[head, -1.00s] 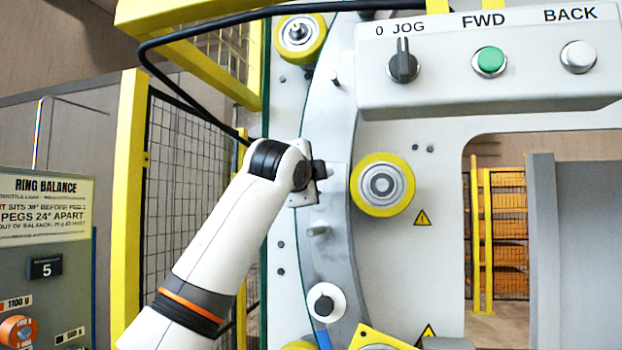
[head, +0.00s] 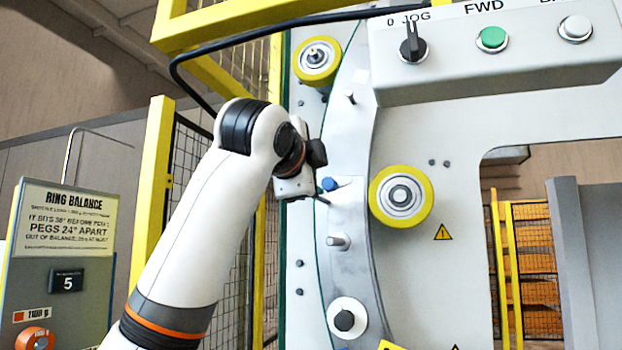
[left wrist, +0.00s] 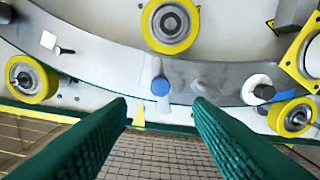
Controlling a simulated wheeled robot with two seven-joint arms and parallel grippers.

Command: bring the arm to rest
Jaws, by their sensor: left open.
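My left arm (head: 205,230) reaches up from the lower left in the head view. Its gripper (head: 318,192) is beside the grey ring (head: 348,255), close to a blue-capped peg (head: 329,184). In the left wrist view, the two green ribbed fingers of my left gripper (left wrist: 161,108) are spread wide with nothing between them. The blue-capped peg (left wrist: 160,86) sits on the ring (left wrist: 115,65) just beyond the gap and looks free of the fingers. My right gripper is in neither view.
Yellow rollers (head: 401,195) flank the ring. A control box (head: 490,65) with a knob and buttons overhangs at upper right. A yellow post (head: 153,190), mesh fence and black cable (head: 250,37) are near the arm. A sign panel (head: 68,222) stands at left.

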